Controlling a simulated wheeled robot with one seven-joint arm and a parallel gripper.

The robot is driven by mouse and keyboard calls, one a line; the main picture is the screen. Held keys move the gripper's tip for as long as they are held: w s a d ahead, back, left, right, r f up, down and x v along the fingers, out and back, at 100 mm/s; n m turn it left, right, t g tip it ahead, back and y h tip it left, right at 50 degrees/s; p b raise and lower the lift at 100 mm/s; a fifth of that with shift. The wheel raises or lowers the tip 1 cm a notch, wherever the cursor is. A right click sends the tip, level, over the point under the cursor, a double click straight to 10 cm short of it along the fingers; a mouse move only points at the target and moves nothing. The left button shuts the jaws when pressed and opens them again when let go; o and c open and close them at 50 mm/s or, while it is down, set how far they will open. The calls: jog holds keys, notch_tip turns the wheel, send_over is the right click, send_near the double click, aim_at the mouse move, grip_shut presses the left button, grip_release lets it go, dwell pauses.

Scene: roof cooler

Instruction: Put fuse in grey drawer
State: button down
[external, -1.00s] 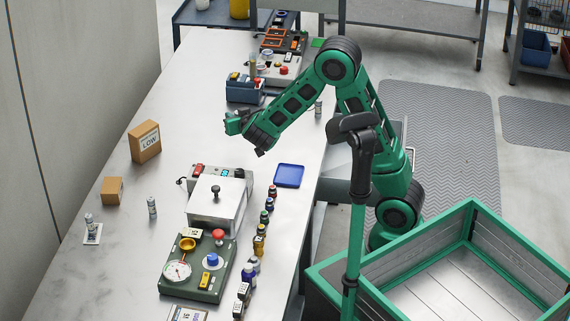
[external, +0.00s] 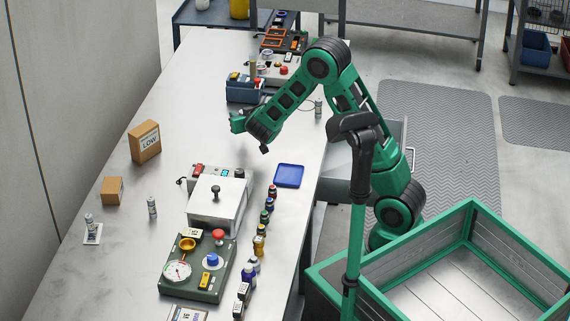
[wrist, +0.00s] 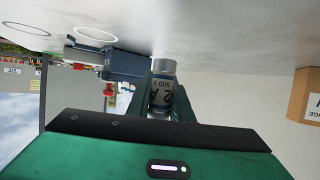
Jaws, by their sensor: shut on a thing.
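Other similar cylinders stand on the table: one (external: 152,206) near the boxes, one (external: 90,224) on a white card, one (external: 318,107) near the right edge. A grey drawer (external: 402,134) appears to stick out from the table's right side, partly hidden behind my arm.
A blue bin (external: 244,91) stands near my gripper. A blue tray (external: 289,176), a white-lidded device (external: 215,203), a green panel (external: 198,268) and several small bottles crowd the front right. Two cardboard boxes (external: 145,142) stand at left. The table between them and my gripper is clear.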

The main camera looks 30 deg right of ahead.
jog(key=shift+f, duration=2.05)
jog(key=shift+f, duration=0.1)
jog(key=c, duration=1.6)
grip_release()
